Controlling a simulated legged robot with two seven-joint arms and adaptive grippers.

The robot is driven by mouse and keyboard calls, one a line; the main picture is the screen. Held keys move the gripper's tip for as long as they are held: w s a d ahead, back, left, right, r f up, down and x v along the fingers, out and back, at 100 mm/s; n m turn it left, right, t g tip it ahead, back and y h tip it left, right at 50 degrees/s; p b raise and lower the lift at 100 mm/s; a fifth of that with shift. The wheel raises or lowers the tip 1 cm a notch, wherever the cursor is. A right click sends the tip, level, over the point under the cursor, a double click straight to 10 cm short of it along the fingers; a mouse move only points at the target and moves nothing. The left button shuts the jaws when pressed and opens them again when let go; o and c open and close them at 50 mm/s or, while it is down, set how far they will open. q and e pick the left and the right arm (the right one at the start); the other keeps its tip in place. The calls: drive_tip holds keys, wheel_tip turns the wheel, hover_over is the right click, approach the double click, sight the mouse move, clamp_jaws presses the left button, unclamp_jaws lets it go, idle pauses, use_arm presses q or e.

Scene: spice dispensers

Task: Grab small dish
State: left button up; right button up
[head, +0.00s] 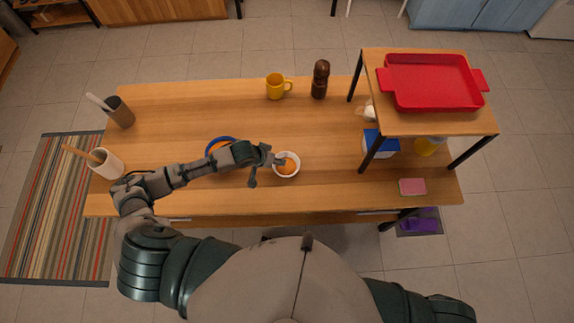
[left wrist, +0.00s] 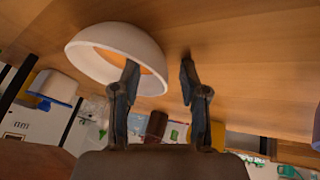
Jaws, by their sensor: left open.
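The small dish (head: 291,170) is a round white bowl with orange contents, upright on the wooden table near its middle. My left gripper (head: 267,171) is at the dish's left side, open and holding nothing. In the left wrist view the dish (left wrist: 98,50) fills the upper left. One finger of the left gripper (left wrist: 159,66) overlaps the dish's opening, and the other is outside it, with part of the wall between them. I cannot tell whether either finger touches it. My right gripper is out of view.
A blue-rimmed dish (head: 218,142) is partly hidden behind my left arm. A yellow mug (head: 275,87) and a brown mill (head: 320,80) stand at the back. A raised shelf (head: 440,123) with a red tray (head: 432,82) is at right. Two utensil holders stand at left.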

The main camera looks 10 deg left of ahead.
use_arm(q)
drive_tip(key=shift+a, duration=0.3)
drive_tip(key=shift+c, duration=0.9)
drive_tip(key=shift+a, duration=0.1)
drive_tip(key=c, duration=0.4)
clamp_jaws()
drive_tip(key=shift+d+r, duration=0.1)
drive_tip(key=shift+d, duration=0.35)
drive_tip(key=shift+r, duration=0.1)
